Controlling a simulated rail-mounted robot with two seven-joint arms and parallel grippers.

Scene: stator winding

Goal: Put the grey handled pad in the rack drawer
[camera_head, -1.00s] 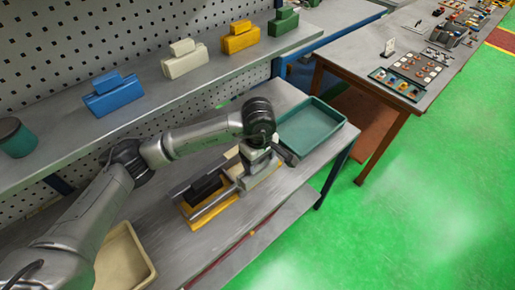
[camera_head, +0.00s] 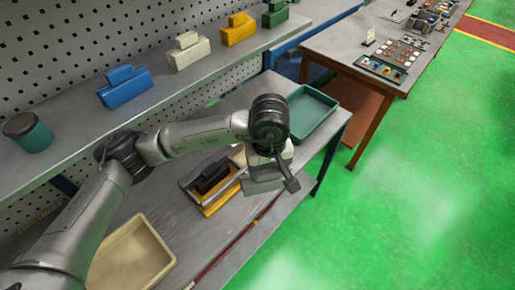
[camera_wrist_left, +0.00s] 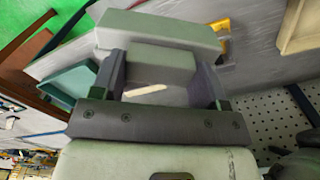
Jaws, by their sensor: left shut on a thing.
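The grey handled pad (camera_head: 262,184) hangs in my left gripper (camera_head: 272,166), above the front edge of the bench. In the left wrist view, the pad's long block (camera_wrist_left: 155,28) lies beyond the fingers, and its handle (camera_wrist_left: 160,68) is between the two fingers of my left gripper (camera_wrist_left: 165,85). The gripper is shut on the handle. To the left of the pad on the bench is a yellow-based holder (camera_head: 222,203) with a black handled block (camera_head: 211,178) on it. I cannot make out a rack drawer for certain. My right gripper does not show.
A teal tray (camera_head: 334,103) is at the bench's right end and a cream tray (camera_head: 168,258) at its left. The shelf above holds a teal can (camera_head: 30,133) and blue, cream, yellow and green handled blocks. Open green floor lies to the right.

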